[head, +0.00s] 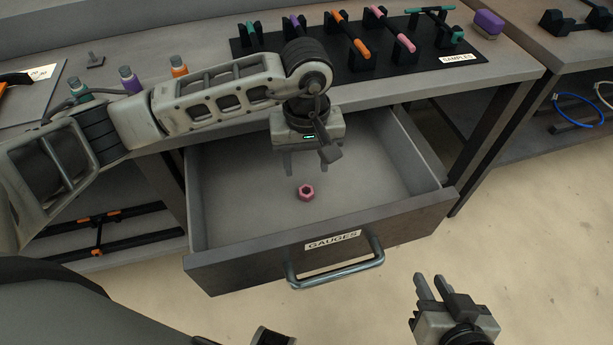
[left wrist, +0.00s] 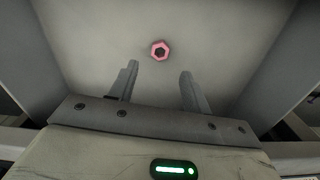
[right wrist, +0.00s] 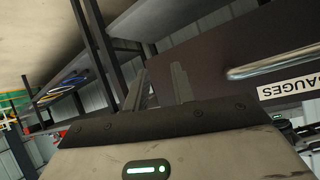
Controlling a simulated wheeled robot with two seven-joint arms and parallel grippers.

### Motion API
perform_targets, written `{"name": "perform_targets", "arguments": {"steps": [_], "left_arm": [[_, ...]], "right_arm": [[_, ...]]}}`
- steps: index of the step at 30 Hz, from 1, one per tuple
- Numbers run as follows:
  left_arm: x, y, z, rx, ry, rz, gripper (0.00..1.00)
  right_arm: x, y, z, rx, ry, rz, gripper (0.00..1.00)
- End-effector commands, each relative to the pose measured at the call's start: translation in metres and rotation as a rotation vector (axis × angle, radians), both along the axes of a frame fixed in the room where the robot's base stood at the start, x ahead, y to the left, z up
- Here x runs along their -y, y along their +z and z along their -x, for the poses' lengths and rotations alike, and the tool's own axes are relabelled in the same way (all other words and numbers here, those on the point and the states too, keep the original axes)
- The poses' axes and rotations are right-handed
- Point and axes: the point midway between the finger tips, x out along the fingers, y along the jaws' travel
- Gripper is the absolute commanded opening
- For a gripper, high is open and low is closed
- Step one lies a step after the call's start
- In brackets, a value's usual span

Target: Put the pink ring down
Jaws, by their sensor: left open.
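The pink ring (head: 306,192) lies on the floor of the open drawer (head: 230,222), near its middle. It also shows in the left wrist view (left wrist: 160,50), beyond the fingertips and between their lines. My left gripper (head: 306,170) points down over the drawer, above the ring and apart from it. Its fingers (left wrist: 158,80) are spread with nothing between them. My right gripper (head: 430,285) is in front of the drawer, low and to the right, away from the ring. In the head view its two fingers stand apart with nothing between them.
The drawer front has a GAUGES label (head: 333,240) and a metal handle (head: 335,272). On the bench above, a black sample rack (head: 290,68) holds several coloured bars. A purple block (head: 488,24) sits at the right. The drawer floor around the ring is clear.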

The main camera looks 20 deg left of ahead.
Motion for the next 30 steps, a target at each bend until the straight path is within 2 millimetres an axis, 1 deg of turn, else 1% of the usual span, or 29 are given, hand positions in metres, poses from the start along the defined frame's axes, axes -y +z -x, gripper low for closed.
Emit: {"name": "perform_targets", "arguments": {"steps": [1,3,7,12,26,29,30], "left_arm": [[0.000,0.010,-0.001,0.004,-0.001,0.000,0.48],[0.000,0.021,0.000,0.003,-0.001,0.001,0.48],[0.000,0.036,0.000,0.001,0.000,0.000,0.48],[0.000,0.042,0.000,-0.001,0.000,0.000,0.48],[0.000,0.043,0.000,-0.001,0.000,0.000,0.48],[0.000,0.056,0.000,0.000,0.000,0.000,0.48],[0.000,0.066,0.000,0.000,0.000,0.000,0.48]], "right_arm": [[0.000,-0.001,0.000,0.000,-0.001,-0.001,0.25],[0.000,-0.001,0.000,0.000,0.000,-0.001,0.25],[0.000,-0.001,0.000,0.000,0.000,-0.002,0.25],[0.000,-0.001,-0.001,0.002,0.000,-0.002,0.25],[0.000,0.004,-0.004,0.012,0.000,-0.003,0.25],[0.000,0.016,-0.004,0.012,0.000,0.003,0.25],[0.001,0.024,-0.004,0.013,-0.001,0.010,0.25]]}}
